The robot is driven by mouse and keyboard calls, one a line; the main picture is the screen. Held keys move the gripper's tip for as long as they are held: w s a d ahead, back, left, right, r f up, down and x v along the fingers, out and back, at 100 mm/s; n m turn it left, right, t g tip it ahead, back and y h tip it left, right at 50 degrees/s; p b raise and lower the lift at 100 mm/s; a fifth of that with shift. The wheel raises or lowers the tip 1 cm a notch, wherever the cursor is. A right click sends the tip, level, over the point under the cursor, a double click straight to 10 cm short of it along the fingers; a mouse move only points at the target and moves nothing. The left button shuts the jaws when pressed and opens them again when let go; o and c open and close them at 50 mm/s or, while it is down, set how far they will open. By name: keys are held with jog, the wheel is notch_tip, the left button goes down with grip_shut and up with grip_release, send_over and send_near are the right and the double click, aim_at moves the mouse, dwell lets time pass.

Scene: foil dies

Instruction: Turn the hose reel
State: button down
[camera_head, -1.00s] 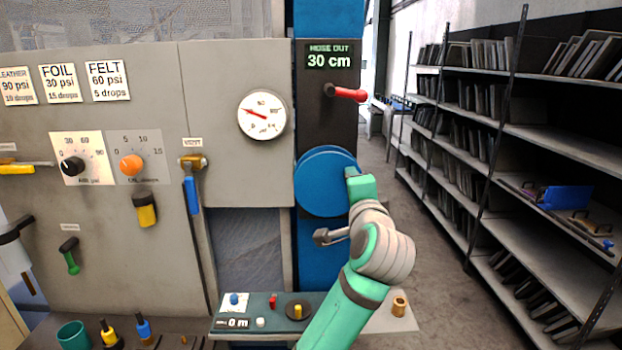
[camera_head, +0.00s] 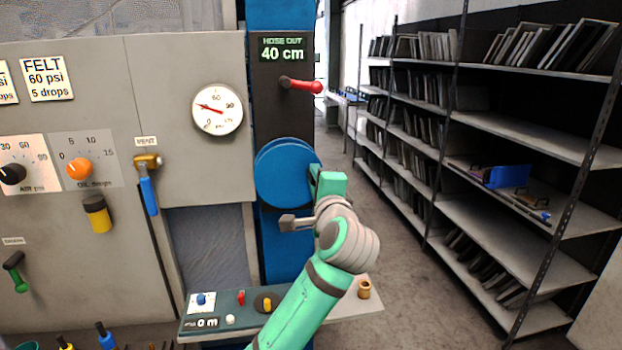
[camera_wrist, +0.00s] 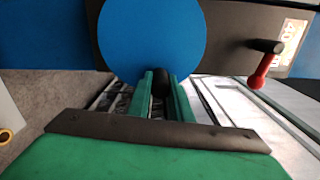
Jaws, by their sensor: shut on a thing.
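The hose reel (camera_head: 282,174) is a round blue disc on a dark and blue column at the panel's right edge. It also fills the upper middle of the wrist view (camera_wrist: 150,35). My gripper (camera_head: 317,174) is at the disc's right edge. In the wrist view my gripper (camera_wrist: 161,78) has its two green fingers closed on both sides of a black crank knob (camera_wrist: 160,84) at the disc's lower edge.
A red-handled lever (camera_head: 302,86) juts out above the reel. A gauge (camera_head: 217,109) and a vent lever (camera_head: 148,185) are on the panel to the left. A small shelf (camera_head: 340,309) with knobs lies below my arm. Storage racks (camera_head: 510,120) stand across the right aisle.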

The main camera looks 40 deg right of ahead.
jog(key=shift+s+d+f, duration=0.1)
jog(key=shift+f, duration=0.05)
jog(key=c, duration=1.6)
grip_release()
jog(key=v, duration=1.1)
